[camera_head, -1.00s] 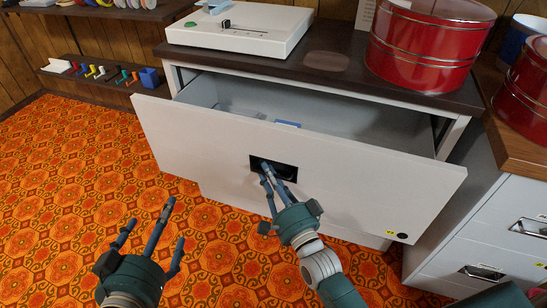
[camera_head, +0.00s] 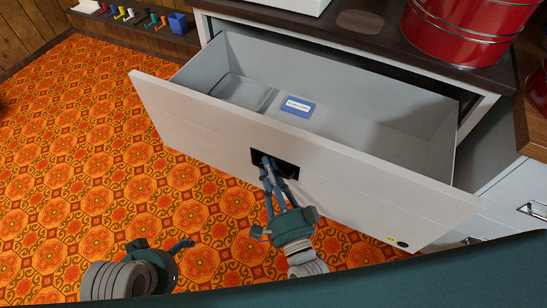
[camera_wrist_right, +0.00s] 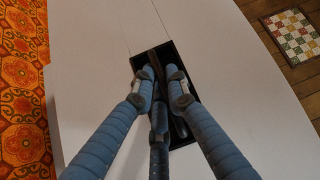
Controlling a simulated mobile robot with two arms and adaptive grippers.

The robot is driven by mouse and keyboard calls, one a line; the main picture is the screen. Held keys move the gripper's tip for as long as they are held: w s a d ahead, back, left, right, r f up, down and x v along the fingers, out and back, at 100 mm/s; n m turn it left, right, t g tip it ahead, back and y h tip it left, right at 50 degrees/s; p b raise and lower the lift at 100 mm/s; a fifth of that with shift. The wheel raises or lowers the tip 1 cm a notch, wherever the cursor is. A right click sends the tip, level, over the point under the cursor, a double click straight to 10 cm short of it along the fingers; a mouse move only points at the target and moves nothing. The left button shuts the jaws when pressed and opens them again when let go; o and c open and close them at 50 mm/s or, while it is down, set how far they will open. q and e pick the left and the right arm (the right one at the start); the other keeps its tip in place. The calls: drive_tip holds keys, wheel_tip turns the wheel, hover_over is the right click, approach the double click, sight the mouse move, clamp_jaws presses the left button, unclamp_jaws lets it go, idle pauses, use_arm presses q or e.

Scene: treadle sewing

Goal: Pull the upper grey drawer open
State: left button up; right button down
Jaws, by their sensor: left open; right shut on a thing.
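The upper grey drawer (camera_head: 210,122) stands well out of its cabinet, and I see down into it. Its front has a dark recessed handle (camera_head: 289,171), which also shows in the right wrist view (camera_wrist_right: 183,128). My right gripper (camera_head: 266,164) is shut at this recess, its fingers reaching inside; in the right wrist view the fingertips (camera_wrist_right: 160,82) close around the dark bar there. Inside the drawer lie a blue and white box (camera_head: 298,106) and a clear tray (camera_head: 240,92). My left gripper (camera_head: 165,255) is open and empty, low over the floor at the left.
Red round tins (camera_head: 462,30) stand on the dark cabinet top (camera_head: 375,42). A second cabinet with handled drawers (camera_head: 490,208) is close at the right. A low wall shelf (camera_head: 150,32) holds small coloured items. The orange patterned floor (camera_head: 80,150) at the left is clear.

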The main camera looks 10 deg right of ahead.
drive_tip(key=shift+s+a+f, duration=0.1)
drive_tip(key=shift+s, duration=0.2)
drive_tip(key=c, duration=2)
unclamp_jaws()
drive_tip(key=shift+s, duration=0.1)
drive_tip(key=v, duration=1.1)
drive_tip(key=shift+s, duration=0.4)
drive_tip(key=shift+w+f, duration=0.1)
